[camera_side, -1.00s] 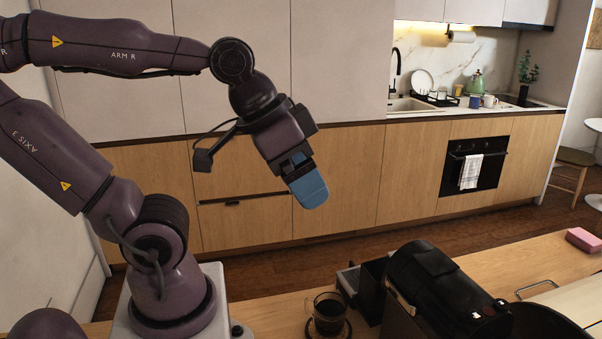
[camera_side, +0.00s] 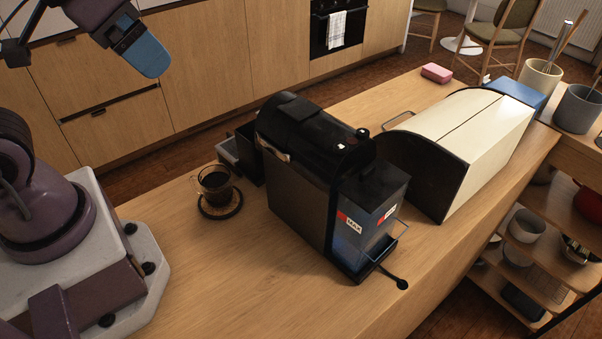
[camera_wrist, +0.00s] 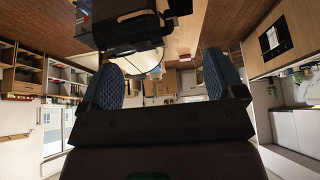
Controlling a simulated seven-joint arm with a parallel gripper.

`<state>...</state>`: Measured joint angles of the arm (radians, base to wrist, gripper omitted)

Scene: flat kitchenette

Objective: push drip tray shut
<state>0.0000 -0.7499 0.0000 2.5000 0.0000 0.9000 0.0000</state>
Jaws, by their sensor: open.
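The black coffee machine (camera_side: 300,165) stands on the wooden counter. A grey-topped drip tray (camera_side: 229,150) sticks out at its far left end, beside a black block-like part (camera_side: 250,152); how far it is pulled out is hard to tell. My gripper (camera_side: 150,58) has blue fingertips and hangs high at the upper left of the side view, well away from the tray and touching nothing. In the wrist view my gripper (camera_wrist: 163,80) shows two blue fingers spread apart with nothing between them. The machine also appears there (camera_wrist: 122,28), but I cannot make out the tray.
A glass cup of coffee (camera_side: 214,184) stands on a dark round coaster (camera_side: 220,208), just in front of the tray. A cream bread box (camera_side: 470,125) is right of the machine, with a pink sponge (camera_side: 436,73) behind. The counter's front left (camera_side: 240,285) is clear.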

